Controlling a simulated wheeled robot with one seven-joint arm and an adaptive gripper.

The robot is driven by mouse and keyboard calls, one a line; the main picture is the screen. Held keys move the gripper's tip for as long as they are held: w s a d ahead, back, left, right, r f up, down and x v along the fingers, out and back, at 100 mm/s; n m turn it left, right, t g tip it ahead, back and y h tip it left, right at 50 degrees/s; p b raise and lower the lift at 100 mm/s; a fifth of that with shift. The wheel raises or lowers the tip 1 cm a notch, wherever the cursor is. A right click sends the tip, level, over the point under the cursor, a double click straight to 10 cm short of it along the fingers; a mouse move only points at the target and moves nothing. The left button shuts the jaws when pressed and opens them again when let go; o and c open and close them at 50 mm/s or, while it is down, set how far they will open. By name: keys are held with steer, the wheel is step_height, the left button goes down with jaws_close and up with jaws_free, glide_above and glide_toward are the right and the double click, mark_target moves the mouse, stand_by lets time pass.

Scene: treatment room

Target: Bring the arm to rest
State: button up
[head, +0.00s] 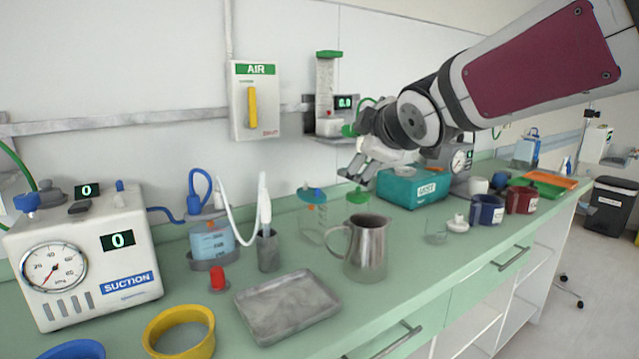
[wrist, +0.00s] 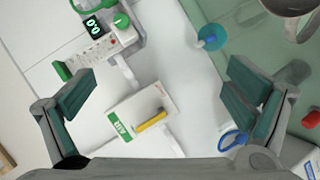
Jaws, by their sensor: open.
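My arm reaches in from the upper right of the head view. My gripper (head: 358,172) hangs above the counter, near the teal box and behind the metal jug. In the wrist view my gripper (wrist: 158,105) is open, with its two dark green pads wide apart and nothing between them. Beyond the pads, the wrist view shows the wall with the AIR panel (wrist: 140,120) and its yellow lever. No contact between the gripper and any object shows.
The green counter (head: 400,275) holds a suction unit (head: 85,255), a metal tray (head: 287,306), a metal jug (head: 366,248), a teal box (head: 410,187), a blue mug (head: 486,211) and a red mug (head: 521,199). A flowmeter (head: 327,95) is on the wall just left of the gripper.

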steer(key=s+d+f+m+g+h, duration=0.25)
steer(key=s+d+f+m, duration=0.25)
steer(key=s+d, duration=0.35)
steer(key=s+d+f+m+g, duration=0.1)
steer(key=s+f+m+g, duration=0.3)
steer(key=s, duration=0.7)
steer(key=s+d+f+m+g, duration=0.25)
steer(key=s+f, duration=0.25)
steer(key=s, duration=0.6)
steer(key=s+f+m+g, duration=0.3)
steer(key=s+f+m, duration=0.15)
steer(key=s, duration=0.75)
step_height(320, 180, up, 18)
steer(key=t+p, duration=0.2)
steer(key=p, duration=1.5)
steer(key=shift+s+f+n+t+h, duration=0.2)
steer(key=shift+s+n+t+h, duration=0.05)
steer(key=shift+n+t+h, duration=0.1)
steer(key=shift+c, duration=0.6)
